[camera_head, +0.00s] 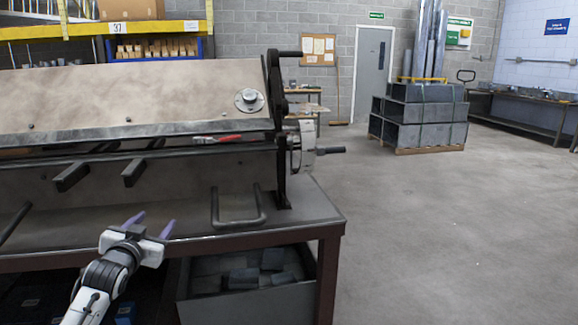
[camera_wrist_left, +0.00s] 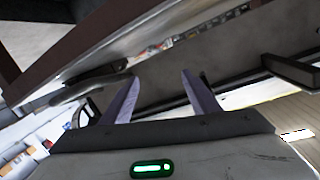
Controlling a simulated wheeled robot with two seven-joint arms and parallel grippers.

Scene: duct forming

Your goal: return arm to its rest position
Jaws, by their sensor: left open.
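My left gripper (camera_head: 150,222) comes in from the lower left in the head view, on a white and black arm. It is over the front edge of the bench (camera_head: 320,208) that carries the large beige sheet bending machine (camera_head: 130,95). Its two purple fingers are spread apart with nothing between them. In the left wrist view the open fingers (camera_wrist_left: 160,95) also show empty, with machine parts beyond them. My right gripper is not in view.
A bent bar handle (camera_head: 238,222) stands out at the bench front, right of my left gripper. A metal bin (camera_head: 250,290) sits under the bench. Stacked ducts (camera_head: 420,120) stand on a pallet at the back right. The floor (camera_head: 450,235) on the right is clear.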

